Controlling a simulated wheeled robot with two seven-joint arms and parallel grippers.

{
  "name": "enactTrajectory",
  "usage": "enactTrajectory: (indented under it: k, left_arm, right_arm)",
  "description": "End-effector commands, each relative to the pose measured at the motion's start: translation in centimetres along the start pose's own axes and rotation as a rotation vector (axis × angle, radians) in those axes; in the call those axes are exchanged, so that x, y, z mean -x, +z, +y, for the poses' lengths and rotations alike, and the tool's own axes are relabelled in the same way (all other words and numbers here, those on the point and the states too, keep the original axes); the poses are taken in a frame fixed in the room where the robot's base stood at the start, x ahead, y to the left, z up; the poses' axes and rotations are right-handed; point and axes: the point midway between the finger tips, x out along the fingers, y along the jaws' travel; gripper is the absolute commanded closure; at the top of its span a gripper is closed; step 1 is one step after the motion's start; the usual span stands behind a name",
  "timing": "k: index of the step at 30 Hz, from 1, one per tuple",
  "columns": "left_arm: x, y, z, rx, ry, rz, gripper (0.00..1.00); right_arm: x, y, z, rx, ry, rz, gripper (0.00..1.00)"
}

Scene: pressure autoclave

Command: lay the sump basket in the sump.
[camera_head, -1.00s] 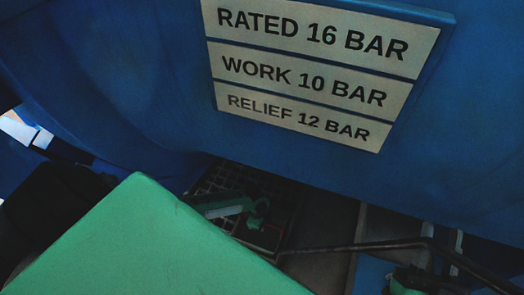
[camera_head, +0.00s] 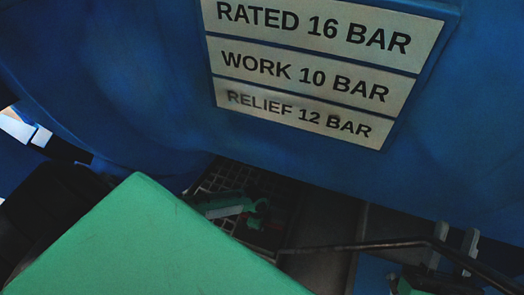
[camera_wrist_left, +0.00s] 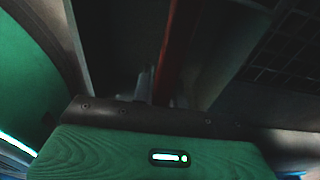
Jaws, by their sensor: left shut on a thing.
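My left gripper (camera_head: 250,213) is low in the middle of the head view, partly hidden behind a large green part of my arm. In the left wrist view its grey fingers (camera_wrist_left: 146,84) are at a narrow red bar (camera_wrist_left: 172,45), and it is shut on this bar. The red bar seems to belong to the sump basket, but the dark picture does not show the basket's body clearly. The sump cannot be made out.
A blue vessel (camera_head: 130,90) with a rating plate (camera_head: 315,65) fills the upper head view, close above the left gripper. A dark grid (camera_head: 222,178) lies beneath its edge. A dark bent rod (camera_head: 350,245) crosses the lower right, in front of the right gripper.

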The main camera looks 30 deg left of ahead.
Motion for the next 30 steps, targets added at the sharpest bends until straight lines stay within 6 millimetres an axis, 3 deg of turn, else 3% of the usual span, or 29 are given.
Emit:
enactTrajectory:
  k: [30]
  left_arm:
    - [-0.7, 0.1, -0.1, 0.000, -0.001, 0.001, 1.00]
  right_arm:
    - [-0.5, -2.4, 0.3, 0.019, -0.006, 0.142, 0.64]
